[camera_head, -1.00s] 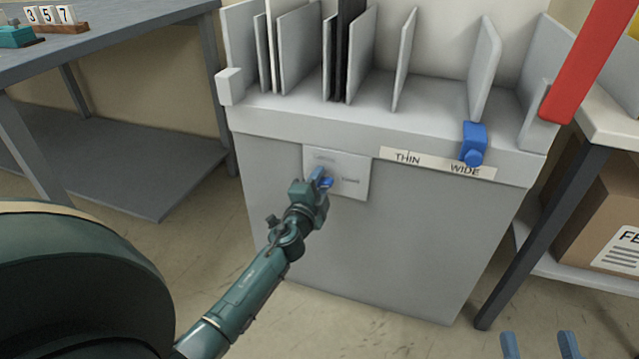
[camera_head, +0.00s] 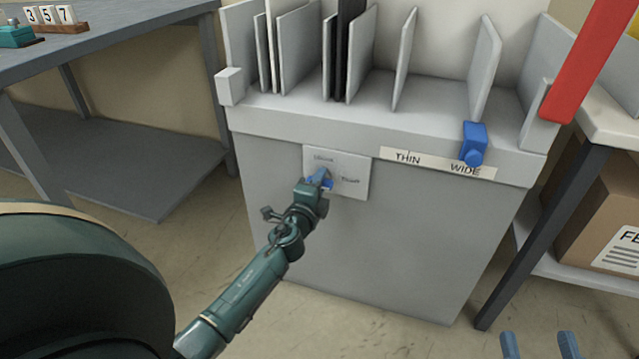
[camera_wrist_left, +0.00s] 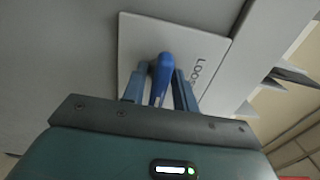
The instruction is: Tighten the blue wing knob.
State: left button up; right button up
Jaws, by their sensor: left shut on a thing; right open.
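The blue wing knob (camera_wrist_left: 162,75) sits on a pale plate (camera_head: 350,175) on the front of the grey cabinet. In the left wrist view the blue wing stands between the two fingers (camera_wrist_left: 160,88). In the head view the gripper partly hides the knob. My right gripper (camera_head: 540,345) shows only as two separated blue fingertips at the bottom edge, open and empty.
A blue slider block (camera_head: 474,143) sits above the "WIDE" end of a THIN–WIDE label on the cabinet (camera_head: 370,255). Upright dividers stand on top. A grey table (camera_head: 120,60) is at left, and a side table with a box (camera_head: 605,225) at right.

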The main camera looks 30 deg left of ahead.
pick_arm(q)
jog(key=o, duration=0.7)
jog(key=shift+c, duration=0.2)
jog(key=v, duration=1.3)
jog(key=shift+s+a, duration=0.1)
jog(key=shift+s, duration=0.05)
